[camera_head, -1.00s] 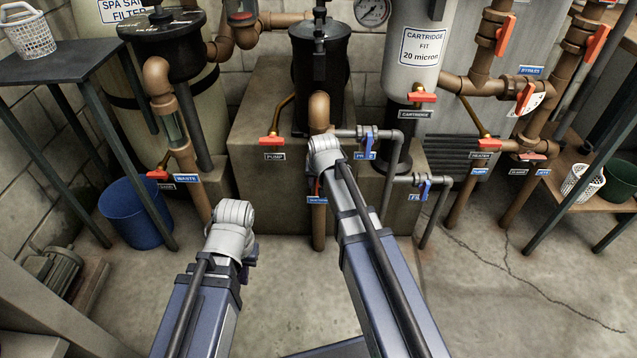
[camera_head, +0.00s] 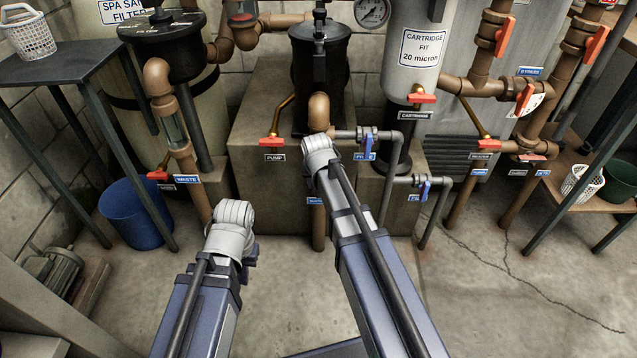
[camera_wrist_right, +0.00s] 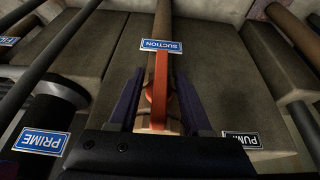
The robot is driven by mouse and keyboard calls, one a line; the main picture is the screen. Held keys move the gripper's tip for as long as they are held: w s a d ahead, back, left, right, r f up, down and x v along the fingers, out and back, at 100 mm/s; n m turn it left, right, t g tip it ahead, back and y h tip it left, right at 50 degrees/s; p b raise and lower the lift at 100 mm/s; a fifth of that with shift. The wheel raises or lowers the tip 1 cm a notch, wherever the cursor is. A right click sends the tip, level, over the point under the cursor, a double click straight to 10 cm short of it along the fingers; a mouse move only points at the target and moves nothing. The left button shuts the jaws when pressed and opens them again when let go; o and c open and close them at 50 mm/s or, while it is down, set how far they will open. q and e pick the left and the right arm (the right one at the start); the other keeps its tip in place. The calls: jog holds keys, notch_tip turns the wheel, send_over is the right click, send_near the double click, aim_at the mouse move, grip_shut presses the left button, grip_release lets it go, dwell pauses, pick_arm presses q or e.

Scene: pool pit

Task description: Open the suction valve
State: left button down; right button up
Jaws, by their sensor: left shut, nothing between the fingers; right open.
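The suction valve's red lever (camera_wrist_right: 160,85) stands in the middle of the right wrist view, on a brown pipe. The blue SUCTION label (camera_wrist_right: 161,46) is at its far end, upside down in this view. My right gripper (camera_wrist_right: 159,78) is open, its purple fingers on either side of the lever; I cannot tell whether they touch it. In the head view my right arm hides the lever and gripper; the lower suction pipe (camera_head: 318,232) shows beside it. My left gripper (camera_head: 249,268) is shut and empty, mostly hidden behind its wrist, away from the valves.
The prime valve's blue handle (camera_head: 367,143) and another blue valve handle (camera_head: 424,188) are right of my right wrist. The red pump lever (camera_head: 269,141) is to its left. A concrete block (camera_head: 262,190) stands behind. A blue bucket (camera_head: 135,213) sits left; the front floor is clear.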

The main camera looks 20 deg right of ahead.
jog(key=d+p+v, duration=0.1)
jog(key=p+v, duration=0.5)
jog(key=v, duration=0.1)
jog(key=shift+a+r+p, duration=0.3)
jog(key=shift+a, duration=0.2)
jog(key=shift+o, duration=0.2)
dwell(0.9)
